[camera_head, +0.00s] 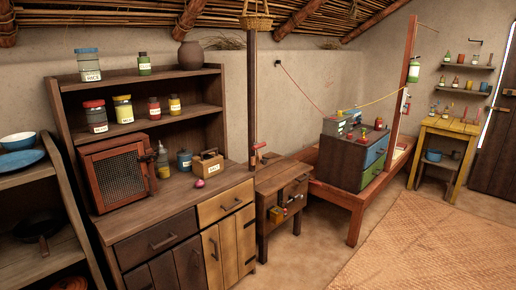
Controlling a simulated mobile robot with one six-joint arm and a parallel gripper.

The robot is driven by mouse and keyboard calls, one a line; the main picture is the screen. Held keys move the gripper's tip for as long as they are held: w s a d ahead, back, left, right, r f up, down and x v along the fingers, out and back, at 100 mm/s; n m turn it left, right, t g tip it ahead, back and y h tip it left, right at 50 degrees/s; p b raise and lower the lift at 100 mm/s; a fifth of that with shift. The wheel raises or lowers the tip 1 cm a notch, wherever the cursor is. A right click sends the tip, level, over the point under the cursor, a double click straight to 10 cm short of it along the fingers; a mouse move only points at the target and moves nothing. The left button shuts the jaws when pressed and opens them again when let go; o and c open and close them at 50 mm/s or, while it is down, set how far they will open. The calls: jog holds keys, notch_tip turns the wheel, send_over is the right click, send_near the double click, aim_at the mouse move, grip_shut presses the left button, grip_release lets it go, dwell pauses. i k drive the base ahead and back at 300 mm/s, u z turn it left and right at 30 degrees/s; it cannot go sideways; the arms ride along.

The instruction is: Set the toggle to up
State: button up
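I cannot pick out the toggle for certain in the head view. A small dark fitting (278,62) on the back wall, with a red cord running from it, is too small to read. A small red and white fitting (405,104) on the red post at the right is also too small to read. A grey-green device (342,125) with small details on top sits on the dark chest of drawers, and no lever position can be made out on it. My gripper is not in view.
A dark wooden hutch (180,207) with jars and a mesh-door box (119,173) stands at the left. A small side table (268,187) and the chest of drawers (346,155) stand along the back. A yellow table (450,128) is at the right. The woven mat (430,235) is clear.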

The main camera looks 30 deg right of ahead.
aim_at(256, 146)
jog(key=z, duration=0.1)
jog(key=i, duration=1)
